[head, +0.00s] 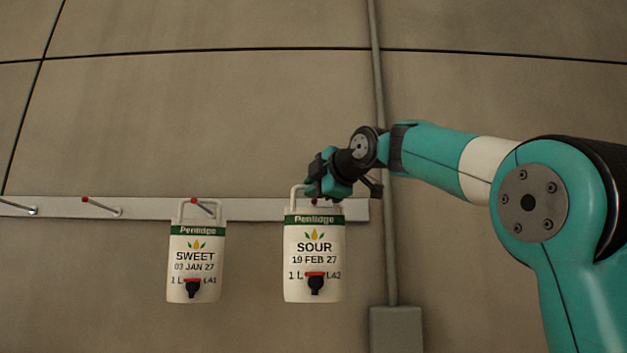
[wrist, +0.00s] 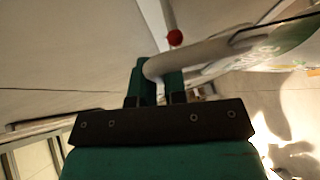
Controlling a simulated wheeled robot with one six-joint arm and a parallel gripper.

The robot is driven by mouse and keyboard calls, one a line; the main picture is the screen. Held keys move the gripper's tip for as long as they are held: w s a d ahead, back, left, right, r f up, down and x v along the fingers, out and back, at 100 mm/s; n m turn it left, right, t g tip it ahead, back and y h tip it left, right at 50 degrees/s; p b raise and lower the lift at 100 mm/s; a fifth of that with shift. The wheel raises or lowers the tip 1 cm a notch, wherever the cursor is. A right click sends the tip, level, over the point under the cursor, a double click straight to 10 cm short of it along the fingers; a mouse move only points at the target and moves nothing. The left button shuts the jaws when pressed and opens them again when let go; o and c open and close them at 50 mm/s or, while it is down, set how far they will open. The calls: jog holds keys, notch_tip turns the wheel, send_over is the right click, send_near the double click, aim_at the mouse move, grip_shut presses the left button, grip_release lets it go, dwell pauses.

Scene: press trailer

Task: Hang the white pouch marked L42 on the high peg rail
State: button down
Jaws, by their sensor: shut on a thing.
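The white pouch marked L42 (head: 313,264) has a green band, the word SOUR and a black spout. It hangs upright in front of the right end of the peg rail (head: 140,208). My gripper (head: 318,190) is shut on the pouch's white loop handle, which also shows between the fingers in the wrist view (wrist: 162,66). A red-tipped peg (wrist: 174,38) is close beside the handle in the wrist view. I cannot tell whether the loop is around that peg. My gripper hides part of the loop in the head view.
A white pouch marked L41 (head: 196,266), labelled SWEET, hangs on a peg left of L42. A free red-tipped peg (head: 101,207) is further left, and another peg (head: 18,207) is near the left edge. A grey conduit (head: 389,255) and box (head: 396,328) are on the wall at right.

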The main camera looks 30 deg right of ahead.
jog(key=shift+w+d+r+g+p, duration=0.15)
jog(key=shift+r+g+p, duration=0.2)
jog(key=shift+p, duration=0.7)
jog(key=shift+w+d+f+m+g+p, duration=0.1)
jog(key=shift+f+m+g+p, duration=0.15)
jog(key=shift+f+m+p, duration=0.1)
jog(key=shift+w+d+r, duration=0.1)
jog(key=w+d+p, duration=0.1)
jog(key=w+d, duration=0.1)
jog(key=w, duration=0.1)
jog(key=shift+d, duration=0.2)
jog(key=shift+a+p, duration=0.25)
jog(key=shift+p, duration=0.2)
jog(key=shift+w+d+y, duration=0.15)
jog(key=shift+w+y, duration=0.15)
jog(key=shift+w, duration=0.05)
jog(key=shift+w+d+f+p, duration=0.2)
jog(key=shift+w+d+p, duration=0.3)
jog(key=shift+w, duration=0.05)
jog(key=shift+a+f, duration=0.1)
jog(key=shift+a, duration=0.05)
dwell(0.4)
